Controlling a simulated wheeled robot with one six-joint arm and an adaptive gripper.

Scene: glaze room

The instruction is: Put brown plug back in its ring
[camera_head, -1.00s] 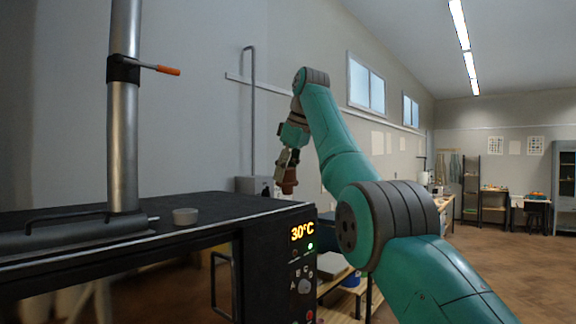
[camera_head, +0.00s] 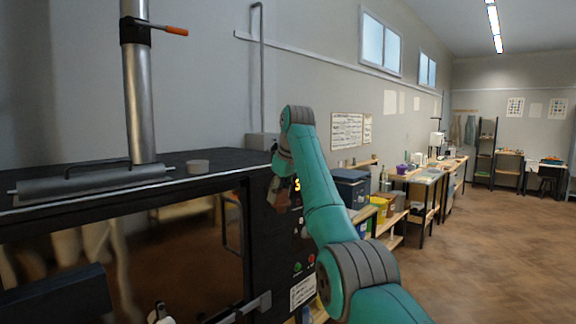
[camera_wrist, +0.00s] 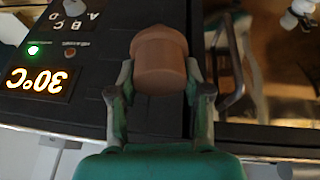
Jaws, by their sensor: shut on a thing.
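The brown plug (camera_wrist: 160,62) is a reddish-brown tapered piece. In the wrist view it sits between the fingers of my gripper (camera_wrist: 159,78), which is shut on it. Dark kiln surfaces lie behind the plug in that view. A small grey-brown ring (camera_head: 197,167) stands on the black kiln top in the head view, beside the flue pipe. Its inside is not visible.
The black kiln (camera_head: 100,200) has a metal flue pipe (camera_head: 139,100) with an orange-handled lever (camera_head: 172,31). A long handle bar (camera_head: 95,185) lies left of the ring. The kiln display (camera_wrist: 40,80) reads 30°C. Shelves with bins stand behind my arm; floor at right is clear.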

